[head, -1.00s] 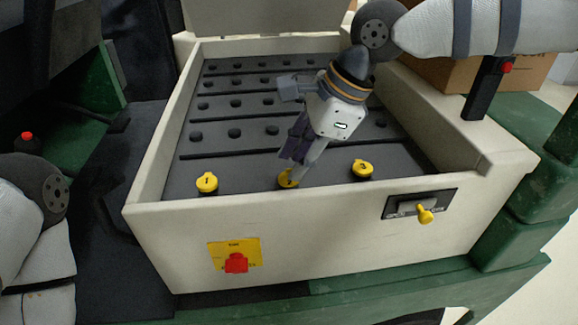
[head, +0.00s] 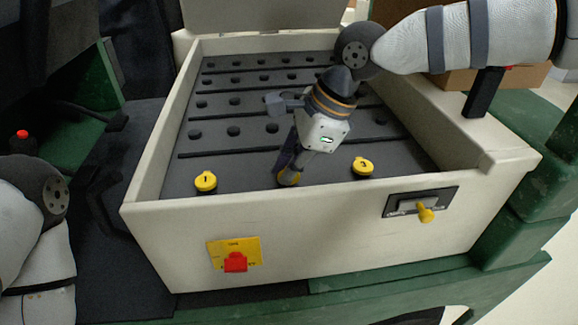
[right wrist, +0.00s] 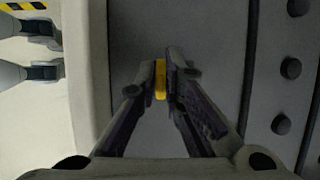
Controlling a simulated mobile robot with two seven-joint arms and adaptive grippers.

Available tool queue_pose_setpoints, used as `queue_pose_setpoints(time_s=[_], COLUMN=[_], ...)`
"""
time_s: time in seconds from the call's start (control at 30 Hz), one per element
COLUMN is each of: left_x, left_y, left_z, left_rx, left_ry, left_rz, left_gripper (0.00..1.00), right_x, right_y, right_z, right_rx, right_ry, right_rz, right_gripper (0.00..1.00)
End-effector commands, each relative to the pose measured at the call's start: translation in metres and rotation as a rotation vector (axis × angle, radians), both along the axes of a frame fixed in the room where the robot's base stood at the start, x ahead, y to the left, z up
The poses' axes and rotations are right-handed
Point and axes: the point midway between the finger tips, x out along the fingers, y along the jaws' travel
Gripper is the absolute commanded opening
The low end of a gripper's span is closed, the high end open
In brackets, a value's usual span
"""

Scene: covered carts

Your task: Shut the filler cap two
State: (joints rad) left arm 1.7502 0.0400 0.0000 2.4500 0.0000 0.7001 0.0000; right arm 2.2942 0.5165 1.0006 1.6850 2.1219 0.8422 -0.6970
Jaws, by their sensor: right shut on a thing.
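Three yellow filler caps stand in a row near the front inside the cream box. Cap one (head: 206,181) is at the left and cap three (head: 363,166) at the right, both numbered on top. The middle cap, filler cap two (head: 291,180), is mostly hidden by my right gripper (head: 288,177). In the right wrist view that cap (right wrist: 160,80) shows as a narrow yellow strip between the fingertips. The right gripper (right wrist: 162,75) is shut on it. Whether the cap is fully down cannot be told. My left gripper is outside the head view; only part of its arm shows.
The cream box (head: 330,225) has a front wall with a red switch (head: 235,262) on a yellow plate and a yellow-handled latch (head: 425,213). Rows of dark plugs (head: 233,131) fill the dark deck behind the caps. A cardboard box (head: 520,77) stands at the back right.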

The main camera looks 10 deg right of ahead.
Motion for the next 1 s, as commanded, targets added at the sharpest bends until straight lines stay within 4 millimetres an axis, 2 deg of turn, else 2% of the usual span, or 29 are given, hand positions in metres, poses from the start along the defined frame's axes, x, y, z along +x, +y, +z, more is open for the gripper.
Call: queue_pose_setpoints(time_s=[0.6,1.0], left_x=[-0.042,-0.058], left_y=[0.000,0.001], left_z=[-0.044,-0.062], left_rx=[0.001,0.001], left_ry=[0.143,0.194], left_rz=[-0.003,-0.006], left_gripper=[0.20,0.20], right_x=[0.021,0.028], right_y=[0.001,0.000], right_z=[-0.006,-0.005], right_rx=[0.003,0.002], right_ry=[0.404,0.576], right_rz=[-0.001,-0.001], right_gripper=[0.00,0.00])
